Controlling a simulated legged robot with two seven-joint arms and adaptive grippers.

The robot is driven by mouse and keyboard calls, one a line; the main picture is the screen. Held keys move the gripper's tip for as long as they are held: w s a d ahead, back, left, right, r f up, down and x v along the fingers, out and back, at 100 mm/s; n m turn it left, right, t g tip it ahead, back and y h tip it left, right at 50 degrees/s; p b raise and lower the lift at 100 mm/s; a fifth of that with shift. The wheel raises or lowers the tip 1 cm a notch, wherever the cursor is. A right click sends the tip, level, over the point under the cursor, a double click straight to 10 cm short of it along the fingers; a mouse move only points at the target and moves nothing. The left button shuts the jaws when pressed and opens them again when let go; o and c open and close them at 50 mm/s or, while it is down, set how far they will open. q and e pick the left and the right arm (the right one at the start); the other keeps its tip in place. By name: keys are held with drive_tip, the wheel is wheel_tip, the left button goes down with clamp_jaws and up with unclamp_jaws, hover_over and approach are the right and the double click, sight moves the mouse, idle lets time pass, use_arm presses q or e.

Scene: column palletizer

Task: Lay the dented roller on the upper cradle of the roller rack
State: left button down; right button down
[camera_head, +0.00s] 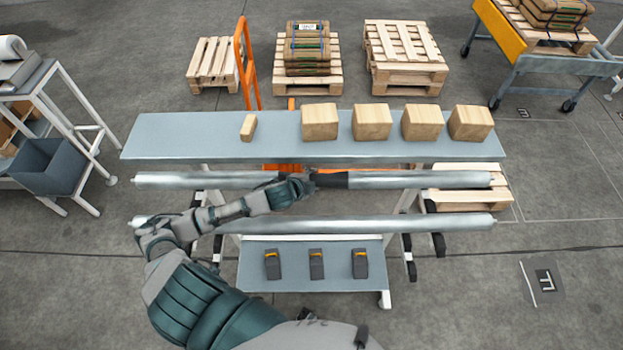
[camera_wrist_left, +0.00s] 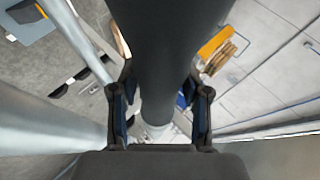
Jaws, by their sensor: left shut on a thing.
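A long grey metal roller (camera_head: 420,180) with a dark middle section lies level across the head view, just in front of the shelf. My left gripper (camera_head: 309,181) is shut around its dark middle part. In the left wrist view the dark roller (camera_wrist_left: 172,50) runs between the two fingers. A second grey roller (camera_head: 380,223) lies parallel to it, nearer to me. My left forearm crosses in front of part of both rollers. I cannot make out a dent on either. The rack's cradles are mostly hidden, so I cannot tell whether the held roller touches one. My right gripper is not in view.
A long grey shelf (camera_head: 190,138) behind the rollers carries several wooden blocks and a small one. A lower grey shelf (camera_head: 340,282) holds three dark pieces with yellow tops. Pallets (camera_head: 405,55) stand on the floor beyond. A white-framed stand (camera_head: 75,90) is at left.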

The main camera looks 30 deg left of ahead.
use_arm(q)
drive_tip(key=shift+f+b, duration=1.05)
drive_tip(key=shift+f, duration=1.6)
drive_tip(key=shift+c, duration=2.3)
unclamp_jaws()
drive_tip(key=v, duration=1.1)
drive_tip(key=shift+s+r, duration=0.2)
drive_tip(key=shift+s, duration=0.2)
